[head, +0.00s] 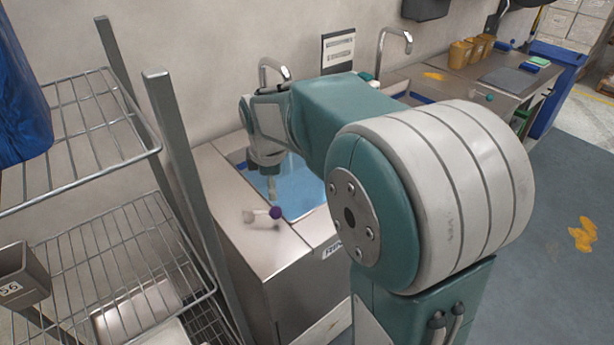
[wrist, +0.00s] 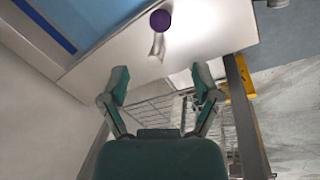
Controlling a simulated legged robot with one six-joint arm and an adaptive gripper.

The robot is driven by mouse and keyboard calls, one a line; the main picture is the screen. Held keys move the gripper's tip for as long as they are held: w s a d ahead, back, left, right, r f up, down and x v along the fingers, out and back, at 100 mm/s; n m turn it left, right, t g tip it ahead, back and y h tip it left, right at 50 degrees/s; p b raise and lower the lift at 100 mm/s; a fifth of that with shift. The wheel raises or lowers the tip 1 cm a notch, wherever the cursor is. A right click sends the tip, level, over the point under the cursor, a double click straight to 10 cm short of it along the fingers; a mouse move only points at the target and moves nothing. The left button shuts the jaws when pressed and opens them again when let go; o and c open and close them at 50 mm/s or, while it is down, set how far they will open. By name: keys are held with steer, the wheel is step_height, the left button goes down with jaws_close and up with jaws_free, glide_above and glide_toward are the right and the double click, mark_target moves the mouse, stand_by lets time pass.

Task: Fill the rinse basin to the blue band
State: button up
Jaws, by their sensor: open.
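The rinse basin (head: 310,192) is set in a steel counter, with light blue water inside. A dark blue band shows on its inner wall in the wrist view (wrist: 47,27), above the water's edge. A lever with a purple knob (head: 275,212) sits on the counter's front ledge; the knob also shows in the wrist view (wrist: 160,20), beyond my fingertips. A curved tap (head: 274,68) stands behind the basin, partly hidden by my arm. My gripper (head: 271,187) points down near the lever; in the wrist view (wrist: 161,84) its fingers are open and empty, apart from the knob.
A wire shelf rack (head: 110,240) with grey posts stands close on the left. A second tap (head: 394,45) and sink lie farther right, with yellow containers (head: 467,50) beyond. The floor (head: 565,190) at right is open, with a yellow patch (head: 582,234).

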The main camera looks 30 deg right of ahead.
mark_target(275, 209)
steer(key=f, duration=0.4)
steer(key=w+f, duration=0.1)
steer(key=f, duration=0.2)
steer(key=w+f, duration=0.1)
steer(key=f, duration=0.3)
steer(key=shift+d+f, duration=0.3)
steer(key=shift+d, duration=0.1)
